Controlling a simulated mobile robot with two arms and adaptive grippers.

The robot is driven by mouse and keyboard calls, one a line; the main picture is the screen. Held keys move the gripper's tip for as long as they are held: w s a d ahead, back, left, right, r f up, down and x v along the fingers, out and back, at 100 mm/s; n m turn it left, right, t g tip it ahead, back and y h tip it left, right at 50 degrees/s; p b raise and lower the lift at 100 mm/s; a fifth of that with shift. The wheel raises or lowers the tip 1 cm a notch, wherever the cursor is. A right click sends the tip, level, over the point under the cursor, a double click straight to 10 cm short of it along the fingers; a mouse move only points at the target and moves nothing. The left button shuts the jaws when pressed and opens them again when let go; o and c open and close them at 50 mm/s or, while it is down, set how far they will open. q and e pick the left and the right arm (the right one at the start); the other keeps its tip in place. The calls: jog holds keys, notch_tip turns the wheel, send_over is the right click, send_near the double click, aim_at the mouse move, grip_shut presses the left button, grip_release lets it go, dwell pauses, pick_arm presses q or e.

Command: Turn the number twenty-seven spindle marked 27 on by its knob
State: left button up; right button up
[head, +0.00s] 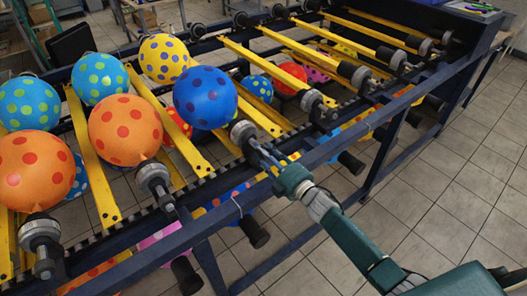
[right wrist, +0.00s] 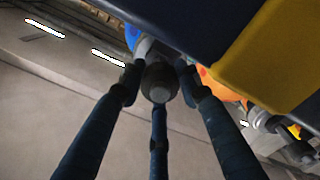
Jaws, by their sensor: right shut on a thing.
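In the right wrist view, the gripper's dark fingers (right wrist: 158,88) close around the rounded grey knob (right wrist: 160,78). The fingers hide part of the knob, so its turn position cannot be told. My left gripper is not in view.
Neighbouring spindles (head: 153,178) and (head: 312,101) stand along the same rail. Yellow bars (head: 96,165) and dotted balloons, such as an orange one (head: 125,130), lie behind. The dark blue frame (head: 195,232) runs close under my right arm. Tiled floor (head: 440,190) is clear at right.

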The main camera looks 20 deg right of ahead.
jog(key=shift+s+a+f, duration=0.15)
jog(key=shift+f, duration=0.05)
dwell(0.3)
jog(key=o, duration=0.9)
jog(key=shift+c, duration=0.2)
jog(key=o, duration=0.3)
jog(key=shift+r, duration=0.15)
jog(key=v, duration=1.2)
